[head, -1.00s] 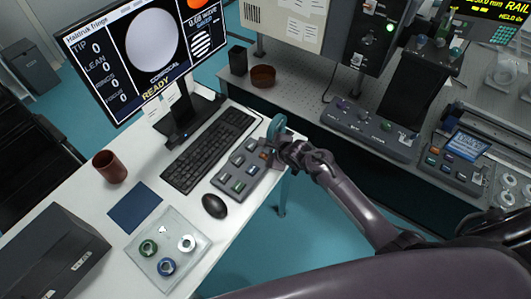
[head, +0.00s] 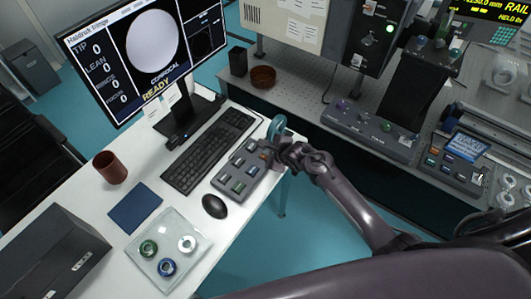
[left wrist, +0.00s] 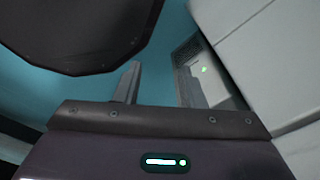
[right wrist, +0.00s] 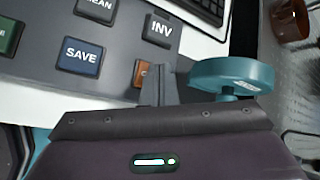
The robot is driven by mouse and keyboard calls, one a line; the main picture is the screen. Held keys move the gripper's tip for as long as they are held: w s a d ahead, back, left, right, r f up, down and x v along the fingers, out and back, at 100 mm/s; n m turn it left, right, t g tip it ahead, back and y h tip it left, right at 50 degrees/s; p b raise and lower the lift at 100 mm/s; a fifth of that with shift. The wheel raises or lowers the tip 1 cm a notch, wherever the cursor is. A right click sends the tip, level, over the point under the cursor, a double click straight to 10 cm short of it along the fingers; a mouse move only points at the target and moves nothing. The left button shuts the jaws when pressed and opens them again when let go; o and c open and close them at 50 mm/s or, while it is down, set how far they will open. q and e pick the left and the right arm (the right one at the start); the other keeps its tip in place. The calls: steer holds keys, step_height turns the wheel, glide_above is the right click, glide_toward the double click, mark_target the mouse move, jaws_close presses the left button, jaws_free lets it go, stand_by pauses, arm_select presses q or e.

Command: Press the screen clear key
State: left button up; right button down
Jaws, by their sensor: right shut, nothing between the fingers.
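The grey keypad (head: 236,187) lies at the right edge of the white desk, with several coloured keys. In the right wrist view its blue SAVE key (right wrist: 82,54) and dark INV key (right wrist: 158,30) are readable. An orange key (right wrist: 141,72) is partly hidden behind my right fingers; its label is unreadable. My right gripper (right wrist: 160,72) is shut and empty, its tips beside or over the orange key; contact cannot be told. The monitor (head: 150,50) reads READY, with a white disc and a dark, empty panel at right. My left gripper (left wrist: 157,75) is open and empty, away from the keypad.
A teal round part (right wrist: 235,75) stands close beside my right fingers. A keyboard (head: 208,150), mouse (head: 214,206) and glass tray with rings (head: 140,257) share the desk. Another control box (head: 455,160) sits on the optical table at right.

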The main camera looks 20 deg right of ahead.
steer(key=shift+r+p, duration=0.65)
steer(key=shift+p, duration=0.05)
steer(key=shift+r, duration=0.1)
step_height(320, 180, up, 5)
steer(key=p, duration=0.5)
steer(key=shift+p, duration=0.4)
